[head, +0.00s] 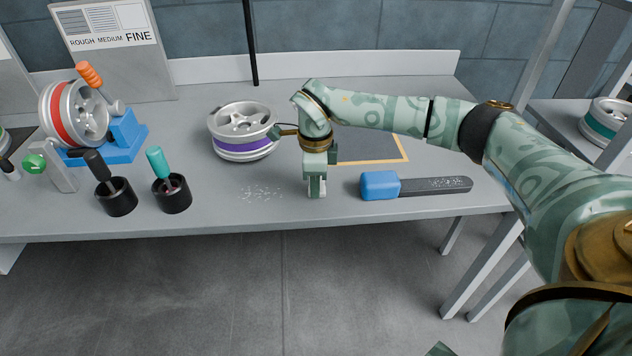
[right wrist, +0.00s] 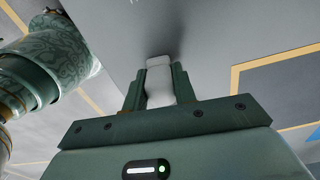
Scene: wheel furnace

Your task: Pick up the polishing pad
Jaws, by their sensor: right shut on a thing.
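My right gripper (head: 316,188) points down over the front part of the grey table, just left of the blue-ended tool. In the right wrist view, its two fingers (right wrist: 159,92) are closed on a pale grey-white block (right wrist: 159,72), which appears to be the polishing pad. The fingers cover the block's sides, and its far end shows beyond them. In the head view the pad is mostly hidden by the fingers, and I cannot tell whether it touches the table. My left gripper is not in view.
A purple-banded wheel (head: 243,150) stands left of my gripper. A blue-ended tool with a dark handle (head: 435,186) lies to the right. Pale flakes (head: 262,192) are scattered nearby. Two black cups (head: 116,200) with tools and a red-banded wheel on a blue stand (head: 122,140) are at left.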

